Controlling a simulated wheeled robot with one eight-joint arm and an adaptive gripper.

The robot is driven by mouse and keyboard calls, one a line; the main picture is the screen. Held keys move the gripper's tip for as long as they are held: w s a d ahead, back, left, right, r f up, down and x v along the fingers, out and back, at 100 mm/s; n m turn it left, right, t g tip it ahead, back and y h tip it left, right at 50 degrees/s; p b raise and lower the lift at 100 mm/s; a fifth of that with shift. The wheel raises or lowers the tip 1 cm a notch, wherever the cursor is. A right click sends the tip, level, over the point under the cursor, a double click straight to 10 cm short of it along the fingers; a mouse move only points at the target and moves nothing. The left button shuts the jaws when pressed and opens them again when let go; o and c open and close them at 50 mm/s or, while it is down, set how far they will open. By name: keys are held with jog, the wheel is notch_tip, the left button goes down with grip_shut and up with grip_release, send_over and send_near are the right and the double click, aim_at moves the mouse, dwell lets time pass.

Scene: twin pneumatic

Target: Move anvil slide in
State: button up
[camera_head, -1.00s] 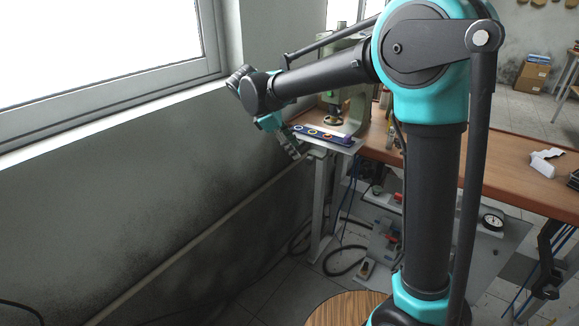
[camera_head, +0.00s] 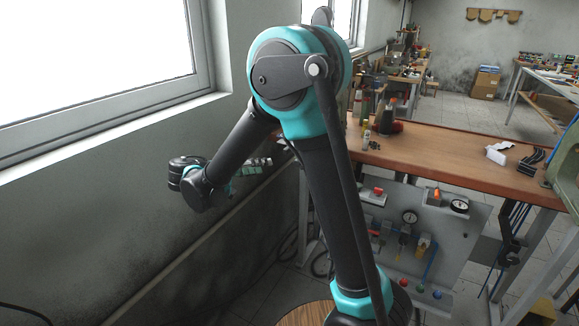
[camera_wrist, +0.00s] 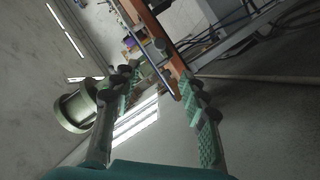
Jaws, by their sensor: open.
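My gripper (camera_head: 262,163) is left of the bench in the head view, in front of the wall below the window, with its fingers pointing right. In the wrist view my gripper (camera_wrist: 158,75) has its two green-padded fingers spread apart with nothing held between them. I cannot make out the anvil slide in either current view. My own arm covers the left end of the bench in the head view. A grey-green rounded machine part (camera_wrist: 75,112) shows beside the left finger in the wrist view; I cannot tell what it belongs to.
The wooden bench (camera_head: 450,155) runs right from behind my arm. Bottles (camera_head: 366,138), a white object (camera_head: 498,152) and black parts (camera_head: 532,162) stand on it. A grey-green machine (camera_head: 566,170) is at the right edge. A pneumatic panel (camera_head: 400,262) hangs below.

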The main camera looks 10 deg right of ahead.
jog(key=x, duration=1.7)
jog(key=shift+w, duration=0.1)
jog(key=shift+c, duration=0.2)
grip_shut()
